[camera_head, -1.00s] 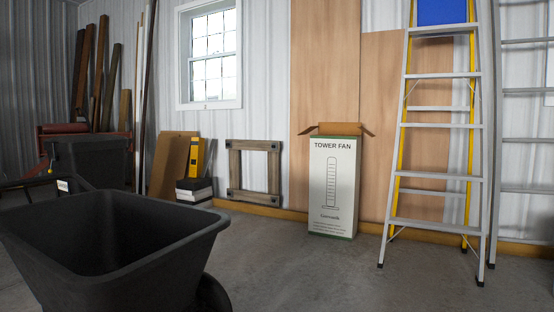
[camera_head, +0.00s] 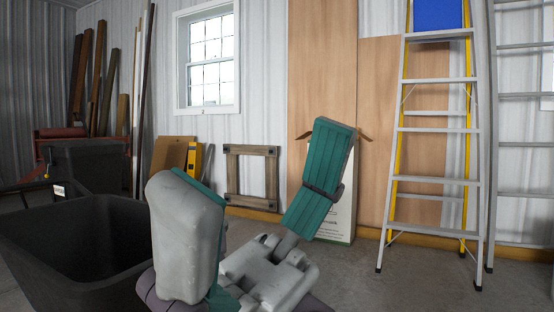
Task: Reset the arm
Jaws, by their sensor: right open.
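My right gripper (camera_head: 255,205) is in the lower middle of the head view, with grey links and teal finger pads. One finger rises at the left, beside the black tub. The other stands in front of the tower fan box (camera_head: 346,218) and hides most of its front. My left gripper is not in view.
A black wheelbarrow tub (camera_head: 30,235) stands at the lower left. A stepladder (camera_head: 432,130) with a blue box (camera_head: 437,14) on top stands at the right. A wooden frame (camera_head: 252,150) leans on the wall. Concrete floor is free before the ladder.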

